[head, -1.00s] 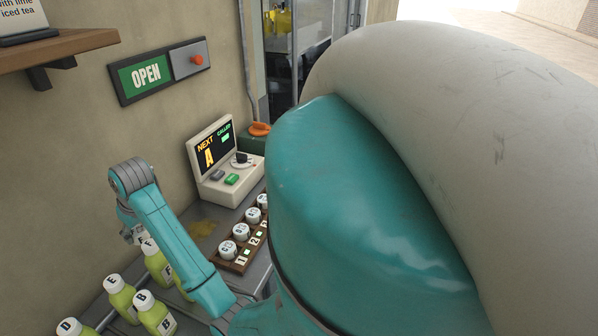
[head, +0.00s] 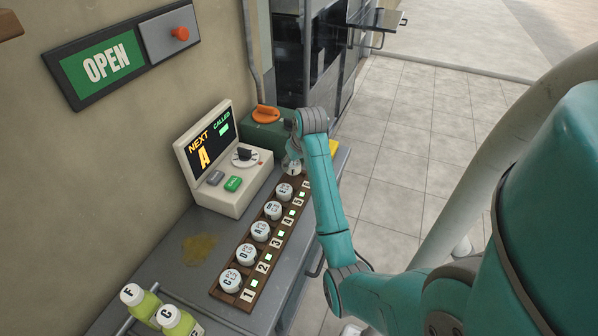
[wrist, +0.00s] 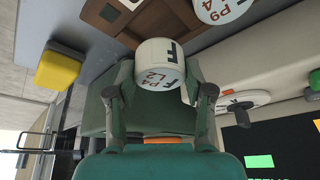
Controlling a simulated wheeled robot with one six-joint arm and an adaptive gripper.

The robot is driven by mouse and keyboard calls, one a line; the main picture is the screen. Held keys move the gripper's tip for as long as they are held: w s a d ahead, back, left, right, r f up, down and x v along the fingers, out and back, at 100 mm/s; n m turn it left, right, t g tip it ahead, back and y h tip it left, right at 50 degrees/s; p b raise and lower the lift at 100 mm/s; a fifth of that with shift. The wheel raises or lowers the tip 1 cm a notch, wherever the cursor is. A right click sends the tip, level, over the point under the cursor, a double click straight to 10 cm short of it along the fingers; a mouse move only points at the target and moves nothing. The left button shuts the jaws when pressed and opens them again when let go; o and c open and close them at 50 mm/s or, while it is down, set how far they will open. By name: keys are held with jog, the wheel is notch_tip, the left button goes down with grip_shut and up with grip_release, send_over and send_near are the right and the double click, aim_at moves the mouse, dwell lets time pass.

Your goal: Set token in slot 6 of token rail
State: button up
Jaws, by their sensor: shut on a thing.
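My gripper (head: 291,158) is at the far end of the token rail (head: 222,293), by slot 6. It is shut on a white round token (wrist: 158,62) marked F, P4 and L2, which sits between its fingers in the wrist view. The held token also shows small and partly covered in the head view (head: 293,170). The number 6 plate (head: 306,184) is just beside it. Slots 1 to 5 hold white tokens, from C (head: 230,280) at slot 1 to E (head: 284,192) at slot 5. I cannot tell whether the held token touches the rail.
The display box (head: 222,160) reads NEXT A and stands left of the rail. A green box with an orange knob (head: 265,113) is behind the gripper. A yellow block (wrist: 58,69) is near it. Bottles (head: 140,299) stand at the near left. The counter's right edge is close to the rail.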

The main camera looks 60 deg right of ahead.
aim_at(295, 173)
jog(key=shift+s+d+f, duration=0.15)
jog(key=shift+f, duration=2)
jog(key=o, duration=1.1)
jog(key=shift+f, duration=0.1)
